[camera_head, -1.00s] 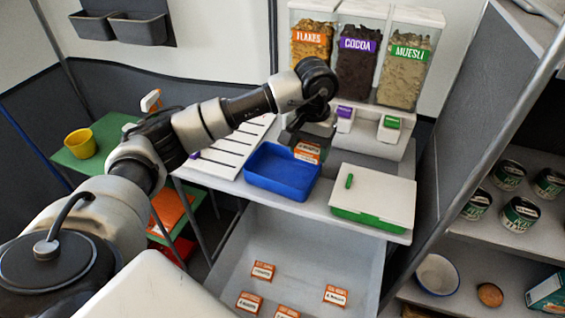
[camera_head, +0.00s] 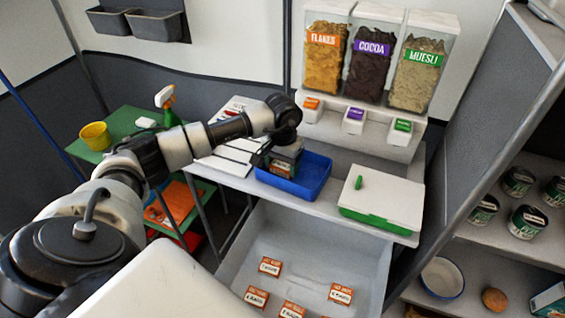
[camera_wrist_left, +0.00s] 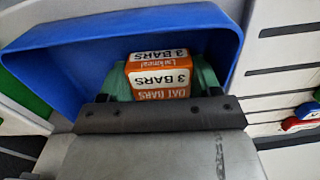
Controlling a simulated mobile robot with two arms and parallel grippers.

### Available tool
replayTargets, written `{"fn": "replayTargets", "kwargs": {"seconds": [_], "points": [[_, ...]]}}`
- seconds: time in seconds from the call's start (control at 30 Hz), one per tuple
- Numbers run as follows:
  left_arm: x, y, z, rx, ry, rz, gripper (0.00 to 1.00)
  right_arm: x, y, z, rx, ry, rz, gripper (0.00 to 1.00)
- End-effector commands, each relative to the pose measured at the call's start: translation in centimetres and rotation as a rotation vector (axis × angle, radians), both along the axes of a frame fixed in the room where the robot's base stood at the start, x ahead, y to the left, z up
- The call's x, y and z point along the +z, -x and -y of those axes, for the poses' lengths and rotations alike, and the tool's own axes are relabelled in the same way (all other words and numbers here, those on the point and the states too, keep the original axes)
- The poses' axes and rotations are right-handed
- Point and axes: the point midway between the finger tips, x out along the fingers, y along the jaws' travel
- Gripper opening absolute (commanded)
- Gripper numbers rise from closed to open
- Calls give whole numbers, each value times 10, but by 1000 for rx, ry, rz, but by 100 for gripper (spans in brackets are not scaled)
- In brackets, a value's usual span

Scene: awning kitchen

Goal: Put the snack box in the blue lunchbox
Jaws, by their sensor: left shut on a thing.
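The open blue lunchbox (camera_head: 312,186) stands on the counter, left of a closed green box with a white lid. My left gripper (camera_head: 283,163) is over the lunchbox's left part, pointing down. It is shut on the snack box (camera_head: 279,169), a small orange and white carton. In the left wrist view the snack box (camera_wrist_left: 158,77), printed "3 BARS", sits between the green fingers (camera_wrist_left: 160,82), with the blue lunchbox wall (camera_wrist_left: 120,28) around it. Whether the snack box touches the lunchbox floor I cannot tell. My right gripper is out of view.
The white-lidded green box (camera_head: 383,198) stands close at the right. Cereal dispensers (camera_head: 370,60) rise behind. An open drawer (camera_head: 300,245) below holds several similar snack boxes.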

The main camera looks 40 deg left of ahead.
Motion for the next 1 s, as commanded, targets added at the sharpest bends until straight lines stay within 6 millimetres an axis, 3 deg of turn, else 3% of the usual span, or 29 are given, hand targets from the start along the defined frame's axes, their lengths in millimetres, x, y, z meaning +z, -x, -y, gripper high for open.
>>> {"fn": "replayTargets", "kwargs": {"seconds": [0.27, 0.3, 0.33, 0.73, 1.0], "points": [[-4, 0, 0, 0, 0, 1, 40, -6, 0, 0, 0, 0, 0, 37], [-2, 0, 0, 0, 0, 1, 69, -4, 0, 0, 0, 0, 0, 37], [-2, 0, 0, 0, 0, 0, 74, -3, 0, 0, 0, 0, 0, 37], [5, -1, 0, 0, 0, 2, 74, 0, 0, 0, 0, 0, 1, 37], [59, -1, 0, 0, -2, 6, 74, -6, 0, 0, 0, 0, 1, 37]]}}
